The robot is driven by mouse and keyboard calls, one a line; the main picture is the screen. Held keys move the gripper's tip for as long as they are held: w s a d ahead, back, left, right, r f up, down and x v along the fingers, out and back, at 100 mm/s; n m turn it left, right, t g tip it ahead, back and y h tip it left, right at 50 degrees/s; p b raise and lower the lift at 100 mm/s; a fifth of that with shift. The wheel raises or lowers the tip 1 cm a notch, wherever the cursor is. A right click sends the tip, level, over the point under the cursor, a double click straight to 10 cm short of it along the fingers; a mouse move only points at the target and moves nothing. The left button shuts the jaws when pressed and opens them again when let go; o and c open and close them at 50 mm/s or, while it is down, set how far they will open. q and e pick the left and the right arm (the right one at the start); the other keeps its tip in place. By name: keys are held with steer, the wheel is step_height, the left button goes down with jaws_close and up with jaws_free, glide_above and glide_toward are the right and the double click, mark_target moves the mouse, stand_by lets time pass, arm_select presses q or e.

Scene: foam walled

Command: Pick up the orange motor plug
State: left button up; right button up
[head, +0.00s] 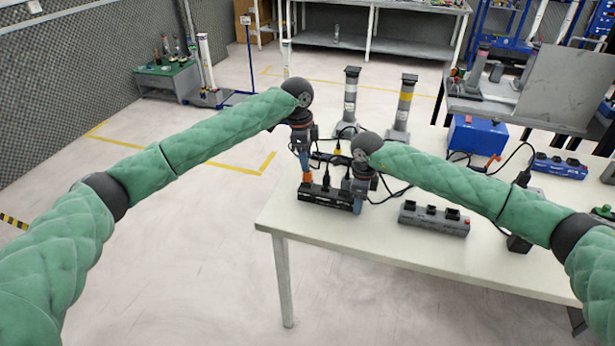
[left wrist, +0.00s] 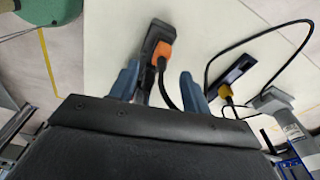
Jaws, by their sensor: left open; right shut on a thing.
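The orange motor plug (head: 306,178) sits at the left end of the black socket strip (head: 322,196) near the table's front left edge. In the left wrist view the plug (left wrist: 162,52) is on the strip (left wrist: 152,38), with its cord running back between my fingers. My left gripper (head: 304,165) is open just above the plug; in the left wrist view its blue fingers (left wrist: 158,84) stand to either side of the cord, with the plug ahead of the tips. My right gripper (head: 359,203) is shut at the strip's right end; its fingertips are partly hidden.
A grey socket strip (head: 434,218) lies right of my right gripper. Two grey posts (head: 350,98) (head: 404,104) stand behind. A blue box (head: 477,137) and a blue strip (head: 558,166) are further right. Black cables cross the table (head: 300,228); its front left corner is clear.

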arm_select(q)
steer(key=shift+d+f, duration=0.2)
steer(key=shift+f, duration=1.1)
steer(key=shift+d+f, duration=0.15)
steer(key=shift+f, duration=1.1)
jaws_close()
